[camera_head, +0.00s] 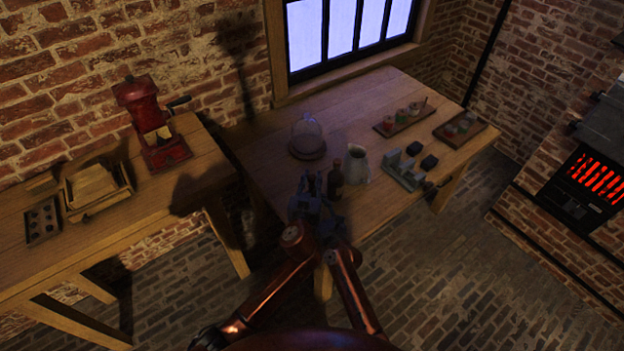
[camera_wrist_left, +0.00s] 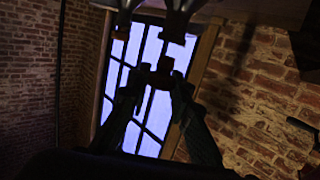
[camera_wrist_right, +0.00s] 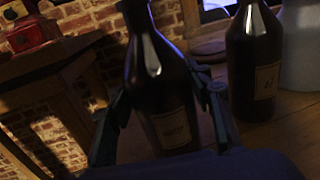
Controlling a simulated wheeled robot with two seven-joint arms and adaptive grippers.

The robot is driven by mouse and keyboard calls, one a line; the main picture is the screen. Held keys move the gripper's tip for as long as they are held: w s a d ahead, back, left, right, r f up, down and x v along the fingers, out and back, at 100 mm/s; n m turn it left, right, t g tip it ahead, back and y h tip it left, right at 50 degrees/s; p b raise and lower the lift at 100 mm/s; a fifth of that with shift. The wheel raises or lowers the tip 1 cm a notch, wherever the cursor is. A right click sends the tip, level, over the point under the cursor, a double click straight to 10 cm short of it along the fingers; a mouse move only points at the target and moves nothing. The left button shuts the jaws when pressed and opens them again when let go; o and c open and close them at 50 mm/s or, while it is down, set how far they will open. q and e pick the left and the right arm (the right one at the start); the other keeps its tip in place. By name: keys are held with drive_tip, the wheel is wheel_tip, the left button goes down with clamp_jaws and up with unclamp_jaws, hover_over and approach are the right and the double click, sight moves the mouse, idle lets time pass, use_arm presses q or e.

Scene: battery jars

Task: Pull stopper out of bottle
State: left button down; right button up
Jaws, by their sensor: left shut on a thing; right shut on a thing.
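In the right wrist view, my right gripper (camera_wrist_right: 165,95) is shut on a dark bottle (camera_wrist_right: 160,75) with a paper label. The bottle's mouth is cut off at the top edge. In the left wrist view, my left gripper (camera_wrist_left: 160,82) is shut on a small reddish stopper (camera_wrist_left: 164,68). Two dark bottle necks (camera_wrist_left: 178,18) show above it in that upside-down picture. The stopper appears apart from them, with light between, though depth is hard to judge. In the head view, my left gripper (camera_head: 309,188) is at the table's front edge, and the held bottle is hard to make out.
A second dark bottle (camera_head: 335,180) stands on the table beside a pale jug (camera_head: 357,164); it also shows in the right wrist view (camera_wrist_right: 253,65). A glass dome (camera_head: 307,136), trays of jars (camera_head: 404,118) and a grey rack (camera_head: 405,170) stand farther along.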

sight(312, 178)
use_arm(q)
drive_tip(key=shift+r, duration=1.8)
use_arm(e)
drive_tip(key=shift+r, duration=0.1)
drive_tip(key=o, duration=1.8)
drive_tip(key=shift+c, duration=0.2)
drive_tip(key=shift+s, duration=0.1)
